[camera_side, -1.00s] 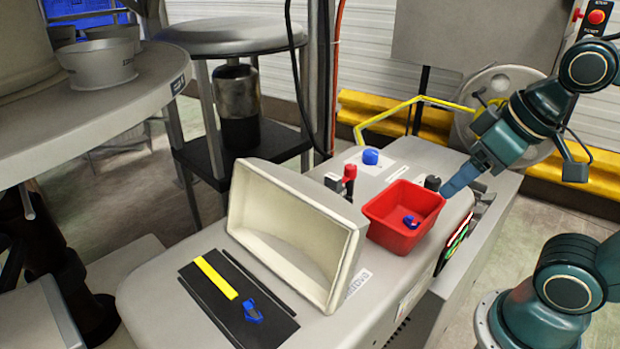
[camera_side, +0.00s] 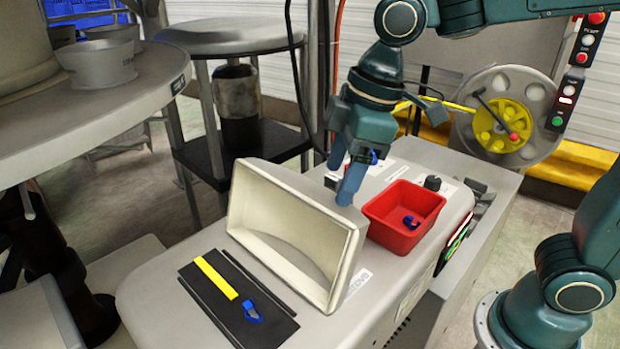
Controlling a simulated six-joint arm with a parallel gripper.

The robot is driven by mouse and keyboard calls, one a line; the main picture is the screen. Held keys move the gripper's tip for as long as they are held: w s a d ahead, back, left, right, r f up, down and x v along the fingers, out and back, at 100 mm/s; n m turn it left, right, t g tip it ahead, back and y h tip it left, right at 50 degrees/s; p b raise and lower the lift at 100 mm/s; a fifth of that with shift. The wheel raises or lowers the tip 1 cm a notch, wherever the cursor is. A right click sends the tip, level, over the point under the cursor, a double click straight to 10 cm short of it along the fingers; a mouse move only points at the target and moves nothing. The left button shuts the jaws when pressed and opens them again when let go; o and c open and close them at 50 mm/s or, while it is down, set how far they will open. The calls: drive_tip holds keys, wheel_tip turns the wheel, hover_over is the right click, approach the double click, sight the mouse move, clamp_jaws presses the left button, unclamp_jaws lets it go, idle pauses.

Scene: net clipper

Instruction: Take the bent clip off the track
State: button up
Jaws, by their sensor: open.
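A blue clip (camera_side: 252,311) sits on the black track (camera_side: 226,298) at the front left of the machine top; I cannot tell from this view how it is bent. My gripper (camera_side: 348,180) is open and points down above the machine, behind the right end of the beige hopper and left of the red bin. It is well apart from the clip, with the hopper between them.
The beige hopper (camera_side: 290,238) stands tall beside the track. A yellow strip (camera_side: 216,278) lies along the track. The space above the track is clear.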

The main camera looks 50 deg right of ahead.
sight(251, 306)
drive_tip(key=w+a+f+n+g, duration=0.1)
drive_tip(key=w+a+f+n, duration=0.1)
drive_tip(key=a, duration=0.4)
drive_tip(key=w+a+f+n+g, duration=0.1)
drive_tip(key=w+a+f+n, duration=0.1)
drive_tip(key=a, duration=0.4)
drive_tip(key=shift+a+f+n, duration=0.4)
drive_tip(key=shift+f+n, duration=0.3)
drive_tip(key=shift+n, duration=0.4)
drive_tip(key=shift+w+a+f, duration=0.1)
drive_tip(key=shift+a+f, duration=0.25)
drive_tip(key=shift+f, duration=1.9)
drive_tip(key=shift+w+a+f, duration=0.1)
drive_tip(key=shift+a+f, duration=0.25)
drive_tip(key=shift+f, duration=1.95)
drive_tip(key=shift+a+f, duration=0.35)
drive_tip(key=shift+f, duration=1.9)
drive_tip(key=c, duration=1)
